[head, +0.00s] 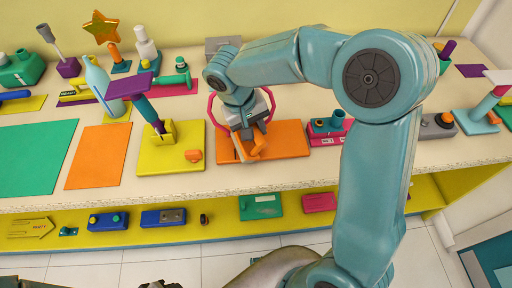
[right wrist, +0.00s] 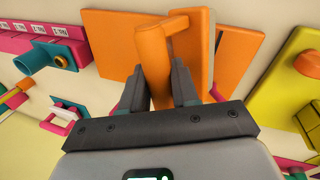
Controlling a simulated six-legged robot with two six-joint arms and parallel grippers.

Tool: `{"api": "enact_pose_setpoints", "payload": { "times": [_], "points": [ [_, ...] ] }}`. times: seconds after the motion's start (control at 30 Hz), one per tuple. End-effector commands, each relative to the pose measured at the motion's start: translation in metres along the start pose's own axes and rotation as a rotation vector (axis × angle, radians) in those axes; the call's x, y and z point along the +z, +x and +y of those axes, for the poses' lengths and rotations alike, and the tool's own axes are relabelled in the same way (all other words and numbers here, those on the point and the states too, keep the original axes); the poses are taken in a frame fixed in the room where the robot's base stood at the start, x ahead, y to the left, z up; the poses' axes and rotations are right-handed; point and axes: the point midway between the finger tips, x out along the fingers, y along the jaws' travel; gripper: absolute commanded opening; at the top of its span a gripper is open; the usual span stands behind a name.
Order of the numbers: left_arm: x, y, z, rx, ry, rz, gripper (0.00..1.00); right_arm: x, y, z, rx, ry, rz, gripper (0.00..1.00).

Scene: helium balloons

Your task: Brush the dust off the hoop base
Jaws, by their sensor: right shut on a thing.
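The hoop base is a flat orange board (head: 288,140) on the shelf top, and a magenta hoop (head: 210,104) shows behind my right gripper. My right gripper (head: 252,134) is low over the left part of the board, pointing down. It is shut on an orange brush-like piece (right wrist: 154,62) with a short bent end. In the right wrist view the board (right wrist: 110,40) lies behind this piece, and an upright orange part (right wrist: 199,50) is close beside it. I cannot tell if the piece touches the board. No dust can be made out. My left gripper is not in view.
A yellow board (head: 160,158) with a tilted purple-topped post stands just left. A magenta and teal device (head: 328,126) stands close on the right. Flat orange (head: 98,156) and green (head: 38,158) sheets lie further left. A lower yellow shelf (head: 140,232) holds several small boxes.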

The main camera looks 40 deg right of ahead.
Motion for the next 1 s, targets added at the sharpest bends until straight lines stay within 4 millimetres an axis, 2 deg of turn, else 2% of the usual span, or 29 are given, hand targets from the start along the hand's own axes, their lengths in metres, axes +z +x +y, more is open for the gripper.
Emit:
{"api": "enact_pose_setpoints", "payload": {
  "times": [0.6, 1.0],
  "points": [
    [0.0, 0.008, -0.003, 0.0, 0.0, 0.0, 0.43, 0.012, 0.011, 0.047, 0.002, 0.002, -0.001, 0.0],
    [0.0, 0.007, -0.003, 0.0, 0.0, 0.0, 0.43, 0.012, 0.011, 0.046, 0.008, 0.002, -0.006, 0.0]
  ]
}}
